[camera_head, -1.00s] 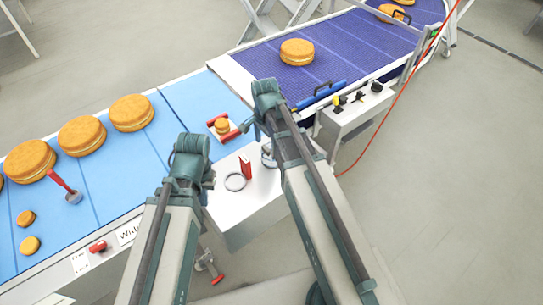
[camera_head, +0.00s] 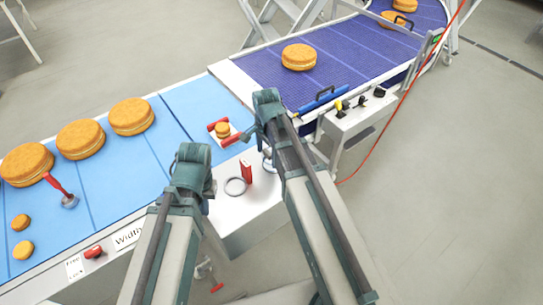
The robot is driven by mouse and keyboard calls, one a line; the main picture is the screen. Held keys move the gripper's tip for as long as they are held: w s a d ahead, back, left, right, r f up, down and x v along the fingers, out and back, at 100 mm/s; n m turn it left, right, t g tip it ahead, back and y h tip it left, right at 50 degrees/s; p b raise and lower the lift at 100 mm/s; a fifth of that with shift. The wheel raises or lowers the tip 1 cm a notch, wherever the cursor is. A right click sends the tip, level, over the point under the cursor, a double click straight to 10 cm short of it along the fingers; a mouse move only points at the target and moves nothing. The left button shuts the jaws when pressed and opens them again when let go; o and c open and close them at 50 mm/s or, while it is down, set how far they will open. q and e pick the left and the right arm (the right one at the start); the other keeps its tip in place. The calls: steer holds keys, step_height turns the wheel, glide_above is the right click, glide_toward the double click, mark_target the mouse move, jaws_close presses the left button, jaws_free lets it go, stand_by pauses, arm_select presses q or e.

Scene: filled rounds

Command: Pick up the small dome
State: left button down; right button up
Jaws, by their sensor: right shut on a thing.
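A small orange-brown filled round with a domed top (camera_head: 222,130) is on the left side of my right arm, above a pale square patch at the edge of the light blue belt (camera_head: 182,105). My right gripper (camera_head: 223,131) has its red fingers on either side of it and is shut on it. I cannot tell whether the round is clear of the surface below. My left arm reaches up at the lower middle, but its gripper fingers do not show behind the arm's end. Two other small rounds lie on the left belt, one brown (camera_head: 20,222) and one yellower (camera_head: 23,250).
Large filled rounds (camera_head: 132,116) line the light blue belt, with a red-handled tool (camera_head: 60,188) near them. Another sits on the dark blue belt (camera_head: 299,57).

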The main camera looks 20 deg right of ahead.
steer(key=shift+r, duration=0.15)
step_height(320, 180, up, 10)
steer(key=p, duration=1)
steer(key=shift+f, duration=0.2)
